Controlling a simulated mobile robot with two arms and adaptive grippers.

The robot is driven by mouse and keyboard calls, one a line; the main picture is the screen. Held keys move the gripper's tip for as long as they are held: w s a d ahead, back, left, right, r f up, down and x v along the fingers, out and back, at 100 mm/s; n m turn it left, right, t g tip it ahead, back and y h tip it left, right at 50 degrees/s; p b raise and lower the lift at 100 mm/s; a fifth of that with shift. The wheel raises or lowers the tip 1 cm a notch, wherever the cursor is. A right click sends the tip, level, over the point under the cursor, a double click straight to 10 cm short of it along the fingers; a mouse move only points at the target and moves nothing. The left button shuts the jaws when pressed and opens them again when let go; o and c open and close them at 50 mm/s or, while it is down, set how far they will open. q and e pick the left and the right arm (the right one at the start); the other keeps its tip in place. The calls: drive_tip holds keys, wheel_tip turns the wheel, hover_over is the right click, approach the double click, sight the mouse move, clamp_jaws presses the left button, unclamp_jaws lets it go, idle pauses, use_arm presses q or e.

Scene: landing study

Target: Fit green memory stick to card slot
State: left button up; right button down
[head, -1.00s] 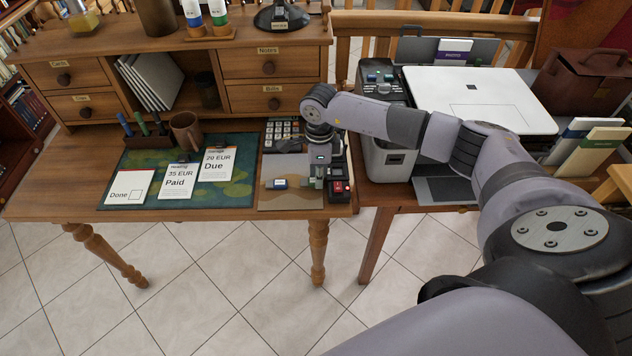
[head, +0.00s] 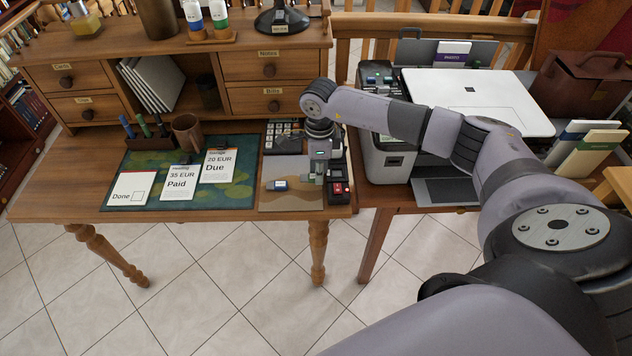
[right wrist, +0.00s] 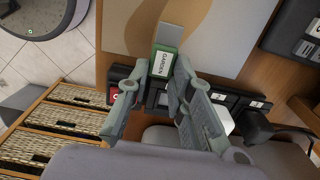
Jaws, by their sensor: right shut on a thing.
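The green memory stick (right wrist: 158,64), with a white label reading GARDEN, is between the fingers of my right gripper (right wrist: 160,80) in the right wrist view. The gripper is shut on it. In the head view my right gripper (head: 318,166) points down over the right end of the desk, beside the tan mat. The green stick (head: 316,179) shows only small below it; I cannot tell whether it touches the desk. I cannot make out the card slot for sure. My left gripper is not in view.
A blue stick (head: 280,185) lies on the tan mat (head: 290,202). A printer (head: 388,158) and a laptop (head: 478,98) stand further right. Cards lie on the green desk pad (head: 228,198) at left.

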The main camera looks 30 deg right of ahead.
drive_tip(key=shift+r+p, duration=0.85)
drive_tip(key=shift+r, duration=0.65)
drive_tip(key=c, duration=2)
unclamp_jaws()
drive_tip(key=shift+c, duration=0.2)
clamp_jaws()
